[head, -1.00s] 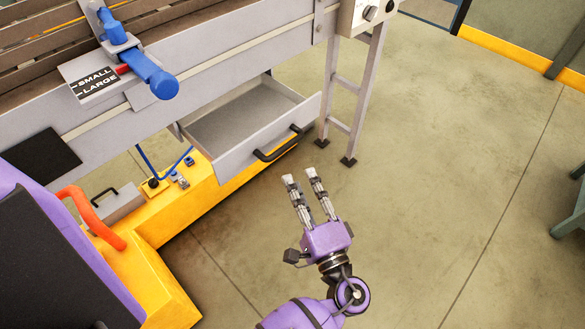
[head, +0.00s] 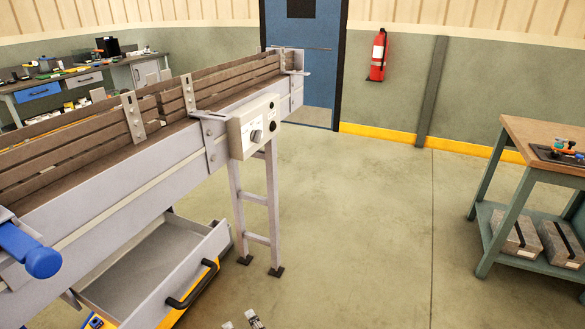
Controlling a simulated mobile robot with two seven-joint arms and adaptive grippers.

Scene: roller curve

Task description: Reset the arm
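In the head view only the fingertips of one of my grippers (head: 242,321) show at the bottom edge, over the floor right of the open drawer. It appears to be my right gripper. The two tips stand apart with nothing visible between them. The rest of that gripper and its arm are below the picture. My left gripper is not in view.
The grey conveyor (head: 110,185) runs along the left, with a control box (head: 256,127) at its end. Its drawer (head: 150,265) stands open beneath. A workbench (head: 505,195) stands at the right. The floor (head: 350,220) between is clear. A fire extinguisher (head: 377,56) hangs behind.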

